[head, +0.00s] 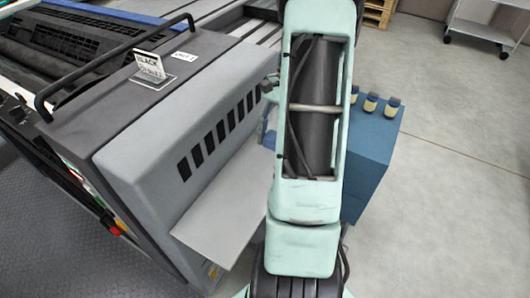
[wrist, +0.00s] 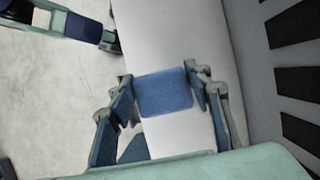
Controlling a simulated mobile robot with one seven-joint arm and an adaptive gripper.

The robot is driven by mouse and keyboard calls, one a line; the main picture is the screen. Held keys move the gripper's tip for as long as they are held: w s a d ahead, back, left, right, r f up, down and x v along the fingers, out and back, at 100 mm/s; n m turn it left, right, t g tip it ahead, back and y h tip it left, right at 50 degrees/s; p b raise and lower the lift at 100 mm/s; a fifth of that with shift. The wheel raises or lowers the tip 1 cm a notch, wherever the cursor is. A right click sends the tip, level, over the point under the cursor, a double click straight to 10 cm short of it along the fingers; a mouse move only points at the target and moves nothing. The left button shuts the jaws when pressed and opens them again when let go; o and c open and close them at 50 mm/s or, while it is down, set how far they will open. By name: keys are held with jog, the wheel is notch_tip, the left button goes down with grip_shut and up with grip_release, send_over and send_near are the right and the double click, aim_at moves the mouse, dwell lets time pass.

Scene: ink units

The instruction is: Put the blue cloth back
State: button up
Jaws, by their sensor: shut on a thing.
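The blue cloth (wrist: 165,92) shows in the wrist view as a small, flat, roughly square blue piece. My gripper (wrist: 162,80) is shut on it, with one finger at its left edge and one at its right. Behind the cloth is the pale grey shelf (wrist: 180,135); I cannot tell whether the cloth touches it. In the head view my arm covers the middle of the picture, and the cloth and most of my gripper are hidden behind it.
In the head view a grey printing unit (head: 190,110) with a row of dark vents stands left, and the pale shelf (head: 225,205) juts from its side. A blue cabinet (head: 360,150) with several small capped items stands right of my arm. Concrete floor (head: 450,190) is clear at right.

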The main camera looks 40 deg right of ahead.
aim_at(266, 148)
jog(key=f, duration=0.1)
jog(key=w+a, duration=0.1)
jog(key=f, duration=0.1)
jog(key=shift+w+a+f, duration=0.25)
jog(key=shift+w+f, duration=0.1)
jog(key=shift+w+a+f, duration=0.1)
jog(key=shift+w+f, duration=0.05)
jog(key=shift+f, duration=1.55)
jog(key=shift+f, duration=0.15)
jog(key=o, duration=1.1)
jog(key=v, duration=1.2)
